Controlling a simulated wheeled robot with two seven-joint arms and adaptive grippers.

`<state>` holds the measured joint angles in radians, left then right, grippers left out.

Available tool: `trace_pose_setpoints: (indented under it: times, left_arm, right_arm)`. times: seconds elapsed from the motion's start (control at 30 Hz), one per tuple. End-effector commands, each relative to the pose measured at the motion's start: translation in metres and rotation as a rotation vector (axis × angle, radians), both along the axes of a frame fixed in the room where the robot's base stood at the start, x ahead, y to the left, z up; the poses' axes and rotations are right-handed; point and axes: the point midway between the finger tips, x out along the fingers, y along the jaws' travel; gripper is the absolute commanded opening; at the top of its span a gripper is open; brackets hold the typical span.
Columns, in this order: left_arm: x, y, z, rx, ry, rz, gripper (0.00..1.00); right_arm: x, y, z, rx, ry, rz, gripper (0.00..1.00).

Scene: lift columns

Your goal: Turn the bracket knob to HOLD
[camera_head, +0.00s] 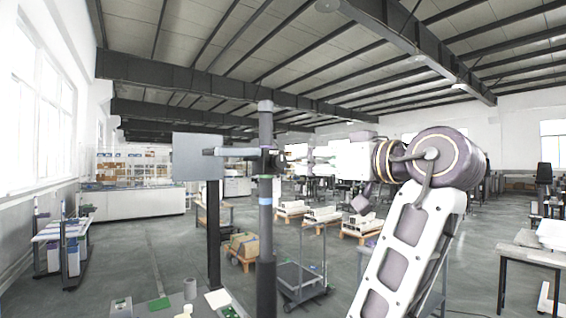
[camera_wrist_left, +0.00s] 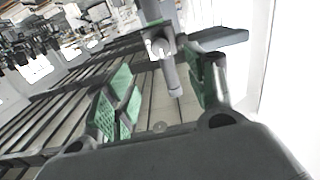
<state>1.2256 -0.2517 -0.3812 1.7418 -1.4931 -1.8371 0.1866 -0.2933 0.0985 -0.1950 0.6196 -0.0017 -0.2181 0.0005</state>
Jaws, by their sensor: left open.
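A grey upright column (camera_head: 265,225) with a light blue band stands left of centre in the head view. A dark bracket (camera_head: 266,160) clamps around it, with a horizontal arm reaching left to a grey panel (camera_head: 197,156). A small dark knob (camera_head: 282,159) sits on the bracket's right side. My left gripper (camera_head: 298,158) is just right of it, pointing left. In the left wrist view, the green-padded fingers of my left gripper (camera_wrist_left: 160,72) are spread apart and empty. Any HOLD marking is too small to read.
A table (camera_head: 170,304) with small green and white items is at the bottom, in front of the column. A dark post (camera_head: 214,240) stands left of the column. A cart (camera_head: 302,280) and pallets with boxes are behind. Open floor (camera_head: 125,265) lies to the left.

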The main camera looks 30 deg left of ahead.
Motion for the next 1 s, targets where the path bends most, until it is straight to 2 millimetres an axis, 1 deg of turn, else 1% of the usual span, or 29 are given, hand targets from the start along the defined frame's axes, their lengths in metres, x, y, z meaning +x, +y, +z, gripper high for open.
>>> trace_pose_setpoints:
  times: [0.37, 0.7, 0.9, 1.0]
  left_arm:
    - [0.017, 0.043, 0.001, 0.0, 0.0, 0.002, 0.55]
    - [0.034, 0.085, 0.001, 0.0, 0.0, 0.002, 0.55]
    - [0.043, 0.105, 0.001, 0.0, 0.001, 0.002, 0.55]
    - [0.046, 0.111, 0.001, 0.001, 0.001, 0.001, 0.55]
  right_arm:
    - [-0.004, 0.009, 0.009, 0.01, 0.005, 0.0, 0.4]
    - [-0.007, 0.027, 0.018, 0.028, 0.009, -0.002, 0.4]
    - [-0.007, 0.026, 0.023, 0.027, 0.01, -0.001, 0.4]
    - [-0.007, 0.023, 0.024, 0.025, 0.01, -0.001, 0.4]
